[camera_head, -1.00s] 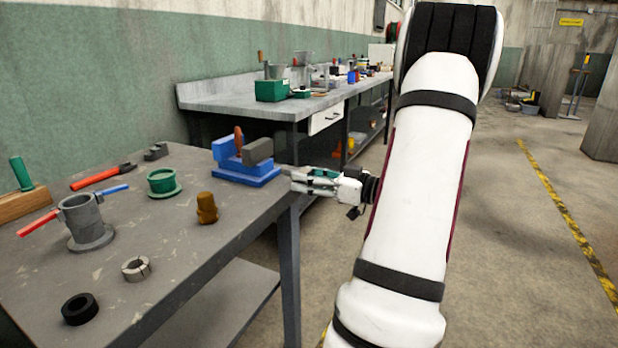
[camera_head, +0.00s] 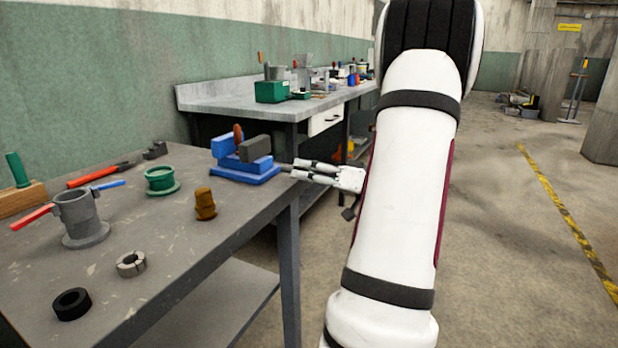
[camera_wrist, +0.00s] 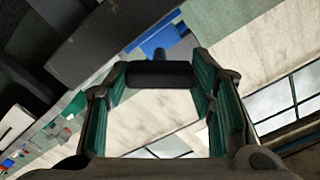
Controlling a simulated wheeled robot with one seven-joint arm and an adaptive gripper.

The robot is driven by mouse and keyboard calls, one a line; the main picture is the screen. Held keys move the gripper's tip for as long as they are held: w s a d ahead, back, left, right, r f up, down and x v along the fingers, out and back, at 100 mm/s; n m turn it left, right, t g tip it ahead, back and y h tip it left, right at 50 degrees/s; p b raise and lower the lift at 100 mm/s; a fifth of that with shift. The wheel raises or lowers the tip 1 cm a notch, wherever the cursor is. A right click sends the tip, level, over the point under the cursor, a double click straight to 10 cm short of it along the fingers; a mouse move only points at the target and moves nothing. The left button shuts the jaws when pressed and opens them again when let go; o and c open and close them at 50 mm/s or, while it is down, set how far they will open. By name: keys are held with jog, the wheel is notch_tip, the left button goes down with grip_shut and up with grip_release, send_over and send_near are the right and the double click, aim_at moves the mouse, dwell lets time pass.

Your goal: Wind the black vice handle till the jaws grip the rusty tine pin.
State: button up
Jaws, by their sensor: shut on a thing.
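The blue vice (camera_head: 247,175) stands at the right edge of the near bench, with grey jaw blocks (camera_head: 257,149) on top. The rusty tine pin (camera_head: 238,132) stands upright between the jaws; I cannot tell whether both jaws touch it. My gripper (camera_head: 297,171) is at the vice's right side, beyond the bench edge. In the wrist view, my gripper (camera_wrist: 160,80) is shut on the black vice handle (camera_wrist: 158,75), which spans crosswise between the green-lined fingers. A blue part of the vice (camera_wrist: 155,40) shows just behind the handle.
The near bench (camera_head: 190,262) carries a brown knob-like piece (camera_head: 205,204), a green flanged ring (camera_head: 161,181), a grey cup (camera_head: 80,215) and a black ring (camera_head: 72,304). A second bench (camera_head: 230,95) stands behind. Open floor lies to the right.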

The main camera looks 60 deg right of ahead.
jog(key=n+p, duration=2.2)
jog(key=p, duration=0.7)
jog(key=shift+s+f, duration=0.1)
dwell(1.7)
dwell(0.5)
jog(key=o, duration=1.2)
jog(key=shift+c, duration=0.2)
